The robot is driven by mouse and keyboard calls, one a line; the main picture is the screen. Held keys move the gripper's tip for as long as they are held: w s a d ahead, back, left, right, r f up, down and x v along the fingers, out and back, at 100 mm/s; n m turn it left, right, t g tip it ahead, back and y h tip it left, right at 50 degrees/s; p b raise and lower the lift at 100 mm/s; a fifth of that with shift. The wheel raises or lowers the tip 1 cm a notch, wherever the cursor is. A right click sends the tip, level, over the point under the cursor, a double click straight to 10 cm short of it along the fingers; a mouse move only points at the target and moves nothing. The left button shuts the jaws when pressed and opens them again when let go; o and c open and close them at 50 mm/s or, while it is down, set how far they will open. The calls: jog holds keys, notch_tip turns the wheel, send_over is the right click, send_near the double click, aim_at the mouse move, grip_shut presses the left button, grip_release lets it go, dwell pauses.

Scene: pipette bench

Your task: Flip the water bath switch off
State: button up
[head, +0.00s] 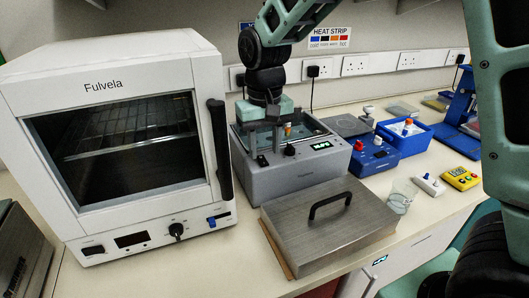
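The water bath (290,182) is a grey box with an open top, standing right of the white oven. Its sloped front panel carries a lit green display (321,145), a black knob (289,151) and a small black switch (262,160) at the left end. Which way the switch is set is too small to tell. My gripper (265,145) points down over the left part of the bath, its fingertips close above the switch. Its two fingers are apart with nothing seen between them. I cannot tell whether a fingertip touches the panel.
The bath's steel lid (325,222) with a black handle lies on the bench in front. The white oven (120,140) stands close on the left. Right of the bath are a blue device (372,158), a blue tray (404,135), a glass beaker (401,196) and a yellow timer (460,178).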

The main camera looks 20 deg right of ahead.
aim_at(262, 160)
jog(key=shift+f, duration=1.3)
grip_shut()
jog(key=shift+r+p, duration=0.25)
jog(key=shift+p, duration=0.55)
jog(key=shift+w+r+g+p, duration=0.15)
jog(key=shift+w+g+p, duration=0.1)
jog(key=shift+g+p, duration=0.8)
jog(key=shift+w+g+p, duration=0.15)
jog(key=shift+g+p, duration=0.1)
jog(key=shift+p, duration=0.8)
jog(key=shift+f, duration=0.2)
